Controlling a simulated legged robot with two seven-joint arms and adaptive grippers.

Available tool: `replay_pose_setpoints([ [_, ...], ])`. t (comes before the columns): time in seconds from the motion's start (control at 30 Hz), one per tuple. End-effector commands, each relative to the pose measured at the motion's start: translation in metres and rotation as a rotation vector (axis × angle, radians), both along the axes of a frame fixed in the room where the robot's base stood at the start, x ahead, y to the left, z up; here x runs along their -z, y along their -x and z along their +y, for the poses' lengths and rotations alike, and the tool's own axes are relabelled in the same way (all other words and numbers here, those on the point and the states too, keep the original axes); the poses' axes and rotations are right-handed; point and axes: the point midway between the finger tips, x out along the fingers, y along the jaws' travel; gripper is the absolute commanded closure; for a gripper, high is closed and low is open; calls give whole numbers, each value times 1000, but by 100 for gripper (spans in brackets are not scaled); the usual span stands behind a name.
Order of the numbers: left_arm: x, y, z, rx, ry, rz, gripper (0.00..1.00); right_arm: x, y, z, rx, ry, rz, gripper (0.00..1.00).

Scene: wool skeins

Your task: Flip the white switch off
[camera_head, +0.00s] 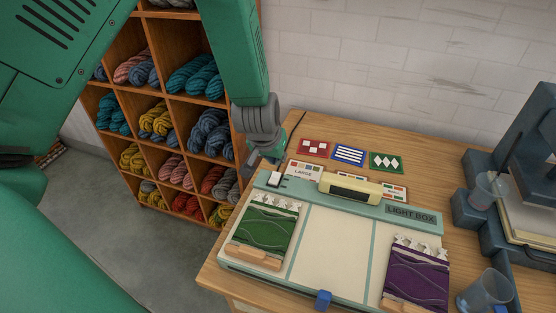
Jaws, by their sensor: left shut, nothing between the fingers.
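The white switch (274,179) sits on a dark base at the far left corner of the light box (336,200). The box has a pale green frame and lies on the wooden table. Which way the switch is tipped is too small to tell. My left gripper (262,162) points down just above and behind the switch, close to it. It is shut and empty. I cannot tell whether it touches the switch. My right gripper is not in view.
Green (262,228) and purple (417,276) textile pieces lie on the light box. A cream bar (350,189) stands on its back edge. Pattern cards (349,154) lie behind. A clear cup (486,290) stands at right. A wool shelf (166,98) stands left of the table.

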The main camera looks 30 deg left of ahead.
Motion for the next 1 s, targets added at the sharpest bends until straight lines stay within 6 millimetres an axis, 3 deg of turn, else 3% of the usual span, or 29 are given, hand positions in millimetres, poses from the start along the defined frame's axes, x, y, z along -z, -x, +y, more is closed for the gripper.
replay_pose_setpoints([
  [0.2,-31,33,-8,0,-1,0,100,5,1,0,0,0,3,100],
  [0.4,-46,48,-11,0,0,2,100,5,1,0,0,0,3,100],
  [1.0,-49,51,-12,0,0,2,100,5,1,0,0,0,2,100],
])
